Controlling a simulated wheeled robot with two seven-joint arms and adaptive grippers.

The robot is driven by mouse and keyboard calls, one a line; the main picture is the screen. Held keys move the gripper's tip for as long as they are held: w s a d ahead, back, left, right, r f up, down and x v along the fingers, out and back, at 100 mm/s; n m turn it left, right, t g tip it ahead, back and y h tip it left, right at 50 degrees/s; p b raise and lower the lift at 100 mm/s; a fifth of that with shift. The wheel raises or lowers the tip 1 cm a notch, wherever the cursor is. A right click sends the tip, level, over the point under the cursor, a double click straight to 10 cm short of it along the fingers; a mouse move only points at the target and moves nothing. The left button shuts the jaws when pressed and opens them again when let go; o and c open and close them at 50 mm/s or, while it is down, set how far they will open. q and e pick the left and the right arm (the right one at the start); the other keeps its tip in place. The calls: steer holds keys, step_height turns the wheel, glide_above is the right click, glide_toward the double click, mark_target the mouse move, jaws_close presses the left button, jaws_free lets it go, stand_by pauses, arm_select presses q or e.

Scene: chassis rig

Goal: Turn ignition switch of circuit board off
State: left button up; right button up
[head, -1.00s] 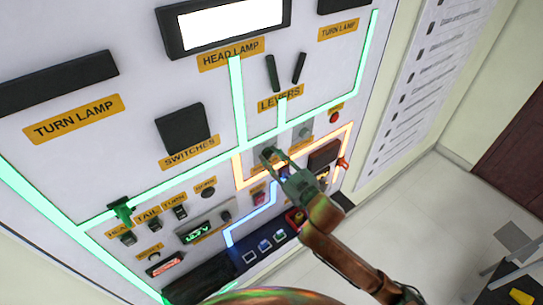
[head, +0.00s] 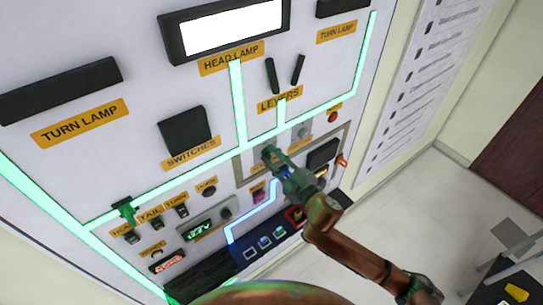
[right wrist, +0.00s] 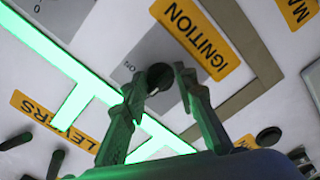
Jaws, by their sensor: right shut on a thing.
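The circuit board (head: 215,125) is a white upright panel with yellow labels and lit lines. My right gripper (head: 270,155) reaches in from the lower right and is shut on the ignition switch, which it mostly hides in the head view. In the right wrist view the ignition switch (right wrist: 159,75) is a dark round knob between the two fingertips, beside the yellow IGNITION label (right wrist: 191,38). The frame line around the ignition area (head: 242,174) is grey and unlit. My left gripper is not in view.
Levers (head: 271,75), small switches (head: 130,238), a green-lit display (head: 200,230) and a red button (head: 334,116) are on the panel around the gripper. A blue line (head: 252,220) is lit below it.

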stand_by(0.3)
steer(key=o, duration=1.1)
steer(key=v, duration=1.2)
